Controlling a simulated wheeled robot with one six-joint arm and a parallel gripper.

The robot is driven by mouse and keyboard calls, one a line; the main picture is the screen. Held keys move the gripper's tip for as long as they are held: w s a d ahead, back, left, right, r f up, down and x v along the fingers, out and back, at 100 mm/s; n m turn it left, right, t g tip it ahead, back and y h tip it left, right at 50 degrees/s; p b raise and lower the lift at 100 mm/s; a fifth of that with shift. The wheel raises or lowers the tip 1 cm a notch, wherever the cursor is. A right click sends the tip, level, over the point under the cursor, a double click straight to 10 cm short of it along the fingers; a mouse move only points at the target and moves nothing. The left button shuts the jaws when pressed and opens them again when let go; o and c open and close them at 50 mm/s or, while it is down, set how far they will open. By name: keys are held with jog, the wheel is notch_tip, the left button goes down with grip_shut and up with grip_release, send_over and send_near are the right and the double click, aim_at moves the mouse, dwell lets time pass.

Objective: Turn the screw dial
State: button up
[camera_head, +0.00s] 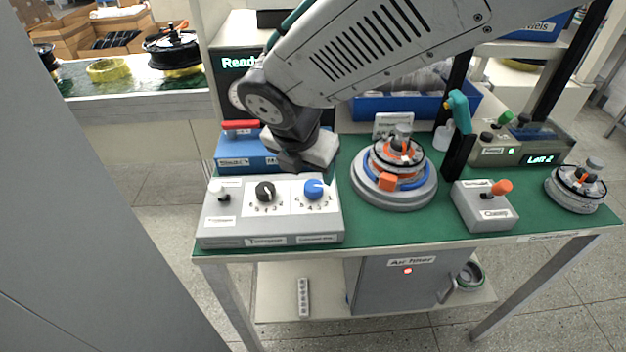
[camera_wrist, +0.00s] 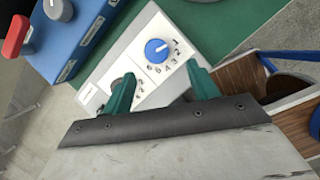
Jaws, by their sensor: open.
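A grey control box (camera_head: 270,225) on the green table carries a black dial (camera_head: 265,191) at left and a blue dial (camera_head: 313,189) at right, both on white numbered plates. I cannot read the small labels well enough to tell which is the screw dial. In the wrist view the blue dial (camera_wrist: 156,48) lies ahead of my gripper (camera_wrist: 163,86), past the gap between its teal fingers. My gripper is open, with nothing between the fingers. In the head view it hangs just behind and above the box's right side. The black dial is partly hidden by a finger in the wrist view.
A blue box with a red handle (camera_head: 240,125) stands behind the control box. A motor on a round grey stand (camera_head: 393,195) is close on the right. A clamp box with an orange-knobbed lever (camera_head: 485,208) stands further right. Green table shows between them.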

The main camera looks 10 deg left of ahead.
aim_at(313, 186)
jog(key=w+f, duration=0.1)
jog(key=f, duration=0.1)
jog(key=w+f+n, duration=0.1)
jog(key=f, duration=0.1)
jog(key=w+f+n, duration=0.1)
jog(key=f, duration=0.2)
jog(key=shift+w, duration=0.1)
jog(key=c, duration=1)
